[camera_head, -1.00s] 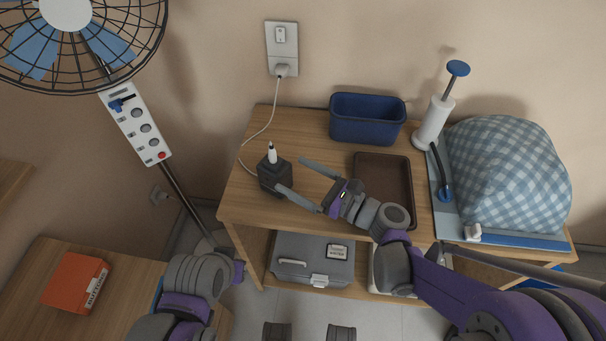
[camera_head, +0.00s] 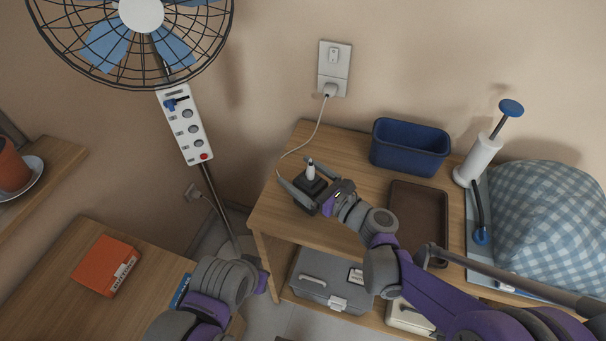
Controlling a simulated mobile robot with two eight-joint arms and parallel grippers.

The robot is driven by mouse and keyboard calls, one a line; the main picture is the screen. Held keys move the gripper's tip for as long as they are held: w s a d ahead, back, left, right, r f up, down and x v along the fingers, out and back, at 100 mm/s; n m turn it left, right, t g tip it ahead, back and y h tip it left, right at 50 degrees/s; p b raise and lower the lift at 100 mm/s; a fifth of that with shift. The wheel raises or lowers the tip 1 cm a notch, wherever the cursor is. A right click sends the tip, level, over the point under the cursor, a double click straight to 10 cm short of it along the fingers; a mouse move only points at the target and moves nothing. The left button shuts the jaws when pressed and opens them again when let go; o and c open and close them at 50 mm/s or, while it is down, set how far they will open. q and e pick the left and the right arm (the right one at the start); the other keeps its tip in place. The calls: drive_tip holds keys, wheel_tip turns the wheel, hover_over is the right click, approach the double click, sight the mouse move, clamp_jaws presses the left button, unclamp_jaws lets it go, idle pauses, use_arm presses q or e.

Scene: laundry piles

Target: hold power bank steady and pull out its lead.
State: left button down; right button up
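The power bank (camera_head: 312,191) looks like a small dark block standing near the left end of the wooden table. A white-tipped plug (camera_head: 311,171) stands upright on its top. A white lead (camera_head: 316,128) runs from the wall socket down to the table's left edge, toward the block. My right gripper (camera_head: 297,176) is open, with its fingers on either side of the block; I cannot tell whether they touch it. My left arm is low at the left of the table. Only the purple base of my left gripper (camera_head: 262,282) shows, and its fingers are hidden.
A blue bin (camera_head: 410,147), a brown tray (camera_head: 418,215), a white pump-like cylinder (camera_head: 478,160) and a checked cloth bundle (camera_head: 545,220) fill the table's right. A fan (camera_head: 140,15) with a power strip (camera_head: 184,128) stands left. A grey case (camera_head: 322,277) sits below.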

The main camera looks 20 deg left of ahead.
clamp_jaws()
idle(0.3)
idle(0.7)
use_arm(q)
drive_tip(key=c, duration=1.3)
unclamp_jaws()
drive_tip(key=shift+o, duration=1.2)
drive_tip(key=shift+w+d+r+n, duration=0.1)
drive_tip(key=shift+w+r+n, duration=0.15)
drive_tip(key=shift+n, duration=0.15)
drive_tip(key=shift+o, duration=1.3)
drive_tip(key=w+d+r+n+t+h, duration=0.1)
drive_tip(key=w+r+n, duration=0.6)
drive_tip(key=n, duration=0.7)
drive_tip(key=shift+d+r+h, duration=0.5)
drive_tip(key=shift+r+h, duration=0.2)
drive_tip(key=shift+r, duration=0.25)
drive_tip(key=n+t+h, duration=0.2)
drive_tip(key=n, duration=1.4)
approach(309, 168)
drive_tip(key=shift+x, duration=4.9)
